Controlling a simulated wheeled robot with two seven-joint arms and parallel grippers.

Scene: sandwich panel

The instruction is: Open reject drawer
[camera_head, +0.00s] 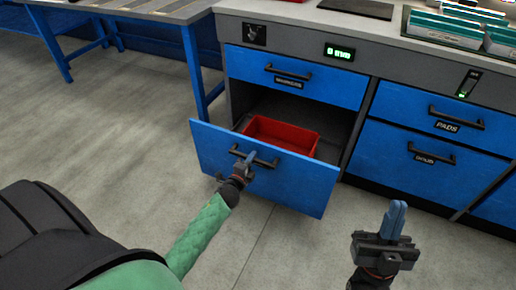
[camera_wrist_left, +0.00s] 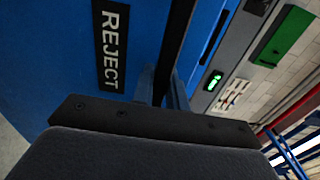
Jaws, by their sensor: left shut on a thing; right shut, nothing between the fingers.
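The reject drawer (camera_head: 212,150) is a blue-fronted drawer pulled well out of the cabinet, with a red bin (camera_head: 282,133) inside. Its black bar handle (camera_head: 265,162) runs across the front. My left gripper (camera_head: 244,160) is shut on that handle. In the left wrist view the handle (camera_wrist_left: 176,40) passes between the fingers, and the REJECT label (camera_wrist_left: 110,45) shows on the drawer front beside it. My right gripper (camera_head: 395,220) is shut and empty, pointing up in front of the cabinet at the lower right, apart from everything.
A closed blue drawer (camera_head: 300,78) sits above the open one. Closed drawers labelled PADS (camera_head: 436,113) and another (camera_head: 415,165) are to the right. Trays with teal items (camera_head: 445,28) stand on the countertop. A blue-legged table (camera_head: 190,60) is at the left. The floor in front is clear.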

